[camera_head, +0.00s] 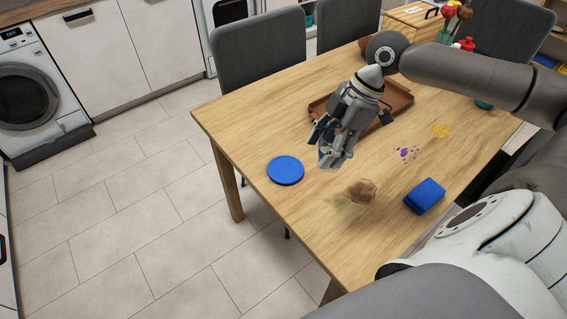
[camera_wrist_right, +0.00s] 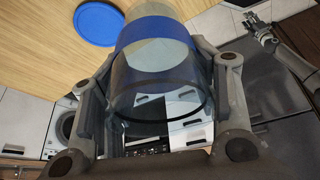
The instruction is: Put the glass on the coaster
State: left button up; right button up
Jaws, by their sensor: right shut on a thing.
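The glass is clear with a blue band. In the right wrist view the glass (camera_wrist_right: 158,85) fills the space between the fingers of my right gripper (camera_wrist_right: 160,110), which is shut on it. In the head view my right gripper (camera_head: 331,148) is over the table, and mostly hides the glass (camera_head: 324,155). The coaster, a flat blue disc (camera_head: 286,170), lies near the table's left edge, left of the gripper and apart from it. The coaster also shows in the right wrist view (camera_wrist_right: 97,23). My left gripper (camera_wrist_right: 262,32) shows small in the right wrist view; its opening is unclear.
A brown tray (camera_head: 396,103) lies on the table behind the gripper. A brown stain (camera_head: 361,191), purple spots (camera_head: 404,153), a yellow stain (camera_head: 441,131) and a blue block (camera_head: 425,196) are nearer or to the right. Grey chairs (camera_head: 259,52) stand behind. The table around the coaster is clear.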

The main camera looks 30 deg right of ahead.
jog(key=w+a+f, duration=0.1)
jog(key=w+f, duration=0.2)
jog(key=w, duration=0.1)
jog(key=w+a+f+p, duration=0.1)
jog(key=w+f, duration=0.2)
jog(key=w, duration=0.1)
jog(key=w+a+f+p, duration=0.1)
jog(key=w+f, duration=0.2)
jog(key=w, duration=0.2)
jog(key=shift+w+a+f, duration=0.1)
jog(key=shift+a+f, duration=0.05)
jog(key=shift+f, duration=0.2)
notch_tip(320, 180, down, 2)
jog(key=shift+f+p, duration=0.2)
jog(key=shift+p, duration=0.35)
pick_arm(q)
jog(key=r, duration=0.1)
jog(key=s+r, duration=0.1)
jog(key=r, duration=0.1)
jog(key=shift+s+a, duration=0.1)
pick_arm(e)
jog(key=shift+f, duration=0.35)
jog(key=o, duration=1.2)
jog(key=shift+f, duration=0.1)
jog(key=shift+c, duration=0.2)
